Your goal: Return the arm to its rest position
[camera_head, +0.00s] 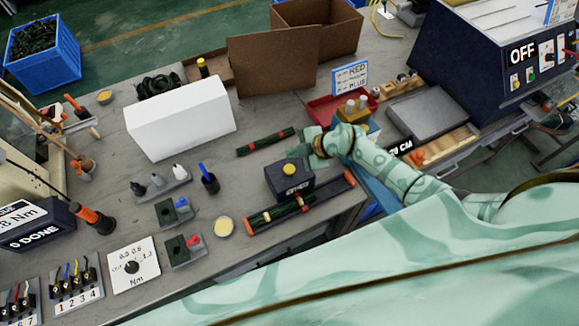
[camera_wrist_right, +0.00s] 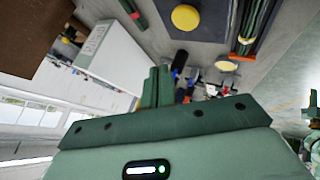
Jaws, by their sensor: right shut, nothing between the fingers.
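My right arm (camera_head: 410,182) reaches in from the right, pale green, over the right part of the workbench. My right gripper (camera_head: 298,151) is above the bench, just behind the black box with a yellow button (camera_head: 290,178). In the right wrist view its two green fingers (camera_wrist_right: 157,87) are together with nothing between them. The yellow button (camera_wrist_right: 185,17) shows there at the top. My left gripper is not in view.
A white box (camera_head: 180,118) and a green bundle (camera_head: 265,142) lie left of the gripper. A red bin (camera_head: 326,107) with bottles stands behind it. A tray holding a cable bundle (camera_head: 300,203) lies in front. The grey bench (camera_head: 110,170) has bare patches.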

